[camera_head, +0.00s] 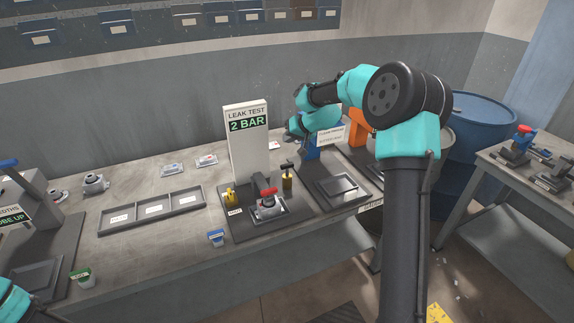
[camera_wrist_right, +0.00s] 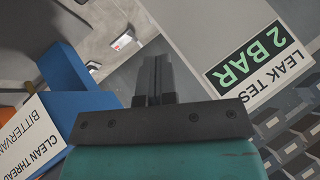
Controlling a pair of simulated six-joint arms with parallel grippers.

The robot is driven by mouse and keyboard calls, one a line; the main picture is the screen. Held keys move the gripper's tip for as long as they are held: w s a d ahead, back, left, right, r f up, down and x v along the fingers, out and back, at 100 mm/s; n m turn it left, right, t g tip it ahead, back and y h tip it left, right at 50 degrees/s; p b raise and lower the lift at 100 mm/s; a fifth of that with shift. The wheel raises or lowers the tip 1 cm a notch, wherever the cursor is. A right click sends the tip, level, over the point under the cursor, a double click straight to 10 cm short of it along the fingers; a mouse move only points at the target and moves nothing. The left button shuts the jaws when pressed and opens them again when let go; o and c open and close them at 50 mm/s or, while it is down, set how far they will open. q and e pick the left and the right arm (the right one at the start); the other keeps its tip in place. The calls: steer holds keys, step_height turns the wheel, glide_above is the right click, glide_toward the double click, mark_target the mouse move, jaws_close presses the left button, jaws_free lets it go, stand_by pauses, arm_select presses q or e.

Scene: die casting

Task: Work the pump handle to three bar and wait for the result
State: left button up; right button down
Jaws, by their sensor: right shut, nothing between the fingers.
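The leak test post (camera_head: 248,155) stands at the middle of the bench and its display (camera_head: 248,125) reads "2 BAR". The display also shows in the right wrist view (camera_wrist_right: 245,62). A small brass pump with a black handle (camera_head: 287,167) stands to the right of the post's foot. A metal casting (camera_head: 268,207) sits in the fixture under a red-handled clamp (camera_head: 268,191). My right gripper (camera_head: 290,133) is shut and empty, above and behind the pump handle, apart from it. Its closed fingers show in the wrist view (camera_wrist_right: 154,76). Only a bit of my left arm shows.
A grey three-part tray (camera_head: 152,208) lies left of the post. A yellow fitting (camera_head: 230,197) is beside the post. The thread-cleaning station (camera_head: 342,188) is to the right.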

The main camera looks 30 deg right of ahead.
mark_target(288, 164)
steer(key=shift+f, duration=3.85)
steer(key=shift+f, duration=0.15)
steer(key=shift+f, duration=0.25)
steer(key=shift+f, duration=1.5)
stand_by(0.9)
steer(key=shift+r, duration=1.95)
